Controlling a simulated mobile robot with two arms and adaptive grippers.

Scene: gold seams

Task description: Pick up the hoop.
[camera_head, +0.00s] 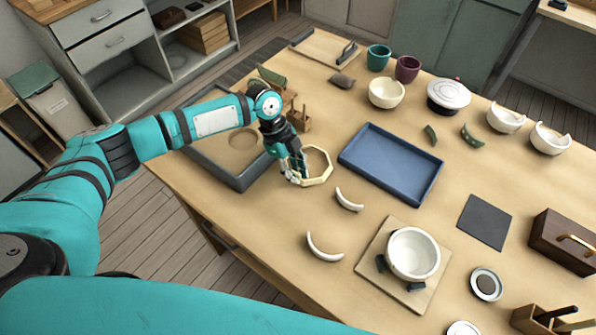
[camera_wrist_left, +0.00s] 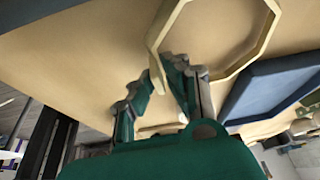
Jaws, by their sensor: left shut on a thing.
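The hoop (camera_head: 328,168) is a pale wooden ring with several straight sides. It is near the middle of the table in the head view, left of the blue tray. My left gripper (camera_head: 297,174) is shut on the hoop's left side. In the left wrist view the hoop (camera_wrist_left: 262,52) fills the upper middle, and one side of it passes between the fingertips of my left gripper (camera_wrist_left: 163,82). I cannot tell whether the hoop touches the table. My right gripper is not in view.
The blue tray (camera_head: 391,163) lies right of the hoop. A grey-rimmed tray (camera_head: 240,181) is on its left, under my arm. White curved shards (camera_head: 349,199) lie in front. A white bowl (camera_head: 412,253) stands on a board. Cups and bowls stand at the back.

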